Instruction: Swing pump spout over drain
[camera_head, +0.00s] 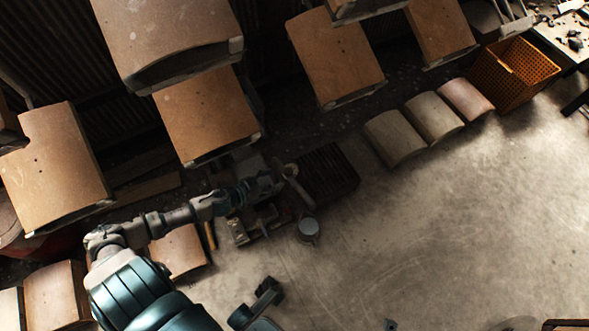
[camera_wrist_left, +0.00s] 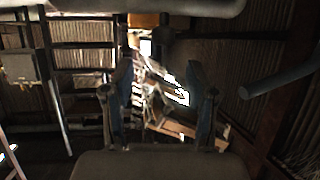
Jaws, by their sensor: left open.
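My left gripper (camera_head: 262,186) reaches in from the lower left, close to a grey pipe-like spout (camera_head: 297,187). A dark slatted drain box (camera_head: 326,172) lies just right of the spout. The spout's lower end points down, near a small grey bucket (camera_head: 308,230). In the left wrist view, the two fingers of my left gripper (camera_wrist_left: 160,85) stand wide apart with nothing between them. A grey pipe (camera_wrist_left: 278,80) shows there to the right of the fingers, apart from them. The pump body is partly hidden by my gripper.
Brown curved panels (camera_head: 335,55) hang above and to the left. Several similar pieces (camera_head: 433,117) stand in a row on the floor, leading to an orange crate (camera_head: 512,73).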

